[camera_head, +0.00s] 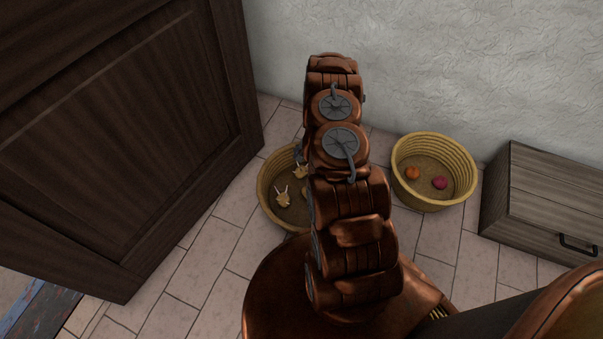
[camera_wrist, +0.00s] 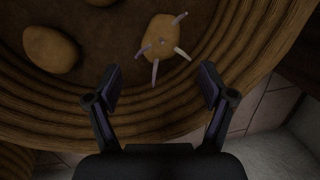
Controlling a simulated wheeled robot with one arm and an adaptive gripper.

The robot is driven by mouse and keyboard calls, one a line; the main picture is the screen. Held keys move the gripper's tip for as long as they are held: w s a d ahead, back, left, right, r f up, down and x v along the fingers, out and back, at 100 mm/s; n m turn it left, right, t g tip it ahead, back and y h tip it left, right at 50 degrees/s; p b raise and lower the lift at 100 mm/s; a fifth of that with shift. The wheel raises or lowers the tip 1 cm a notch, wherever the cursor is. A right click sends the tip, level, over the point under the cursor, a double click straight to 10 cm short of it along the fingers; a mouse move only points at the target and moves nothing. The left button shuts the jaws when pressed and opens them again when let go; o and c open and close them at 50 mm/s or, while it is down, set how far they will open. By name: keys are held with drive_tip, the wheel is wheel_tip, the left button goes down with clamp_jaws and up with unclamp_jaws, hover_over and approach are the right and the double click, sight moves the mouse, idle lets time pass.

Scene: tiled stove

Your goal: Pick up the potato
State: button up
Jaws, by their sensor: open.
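A tan potato with pale sprouts (camera_wrist: 160,38) lies in a round wicker basket (camera_wrist: 130,128), at the top middle of the wrist view. A smoother potato (camera_wrist: 50,48) lies to its left. My gripper (camera_wrist: 160,86) is open and empty, its fingers spread over the basket's near wall, below the sprouted potato in the picture and apart from it. In the head view the same basket (camera_head: 263,200) stands on the floor, with sprouted potatoes (camera_head: 283,198) in it. My arm hides its right part and my gripper there.
A second wicker basket (camera_head: 435,204) to the right holds an orange item (camera_head: 412,173) and a magenta item (camera_head: 440,182). A wooden cabinet (camera_head: 555,195) stands further right, a dark door (camera_head: 120,130) at left. The wall (camera_head: 430,60) is close behind. Tiled floor (camera_head: 205,255) is clear between door and basket.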

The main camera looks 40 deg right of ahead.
drive_tip(key=f, duration=0.2)
drive_tip(key=a+f+b, duration=0.1)
drive_tip(key=f, duration=0.1)
drive_tip(key=f+b, duration=0.1)
drive_tip(key=f, duration=0.1)
drive_tip(key=shift+w+a+f, duration=0.15)
drive_tip(key=shift+a+f, duration=0.05)
drive_tip(key=shift+a, duration=0.05)
drive_tip(key=c, duration=1.3)
